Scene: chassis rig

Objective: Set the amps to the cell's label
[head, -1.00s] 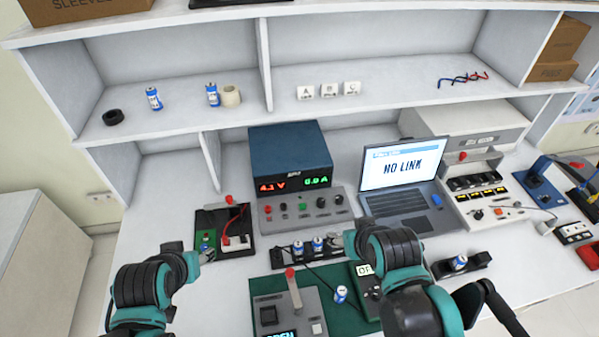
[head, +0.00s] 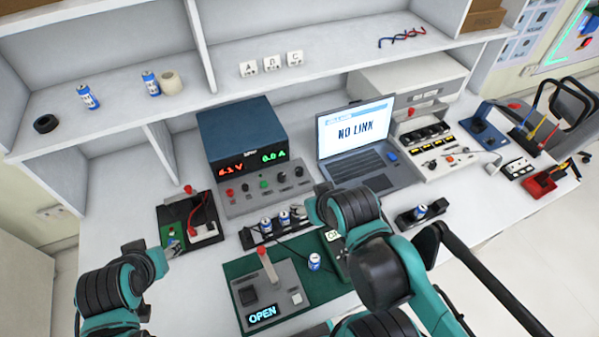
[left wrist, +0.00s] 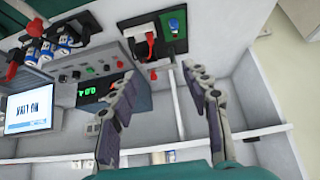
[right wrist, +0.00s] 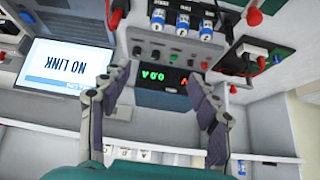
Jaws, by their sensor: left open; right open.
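The blue power supply (head: 245,140) stands under the shelf. It has a red volts readout, a green amps readout (head: 272,156) that looks like 0.0 A, and a grey front panel of knobs and buttons (head: 263,185). A blue-and-white cell (head: 314,262) stands on the green mat (head: 325,281); its label is too small to read. More cells stand in a black holder (head: 272,235). My left gripper (left wrist: 160,72) is open and empty, with the supply beyond its fingers. My right gripper (right wrist: 160,72) is open and empty, with the supply between its fingers in view.
A laptop (head: 368,165) reading NO LINK stands right of the supply. A tester (head: 280,290) with an upright red-tipped lever reads OPEN on the mat. A red-levered board (head: 188,222) lies left of the supply. My right arm covers part of the front right bench.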

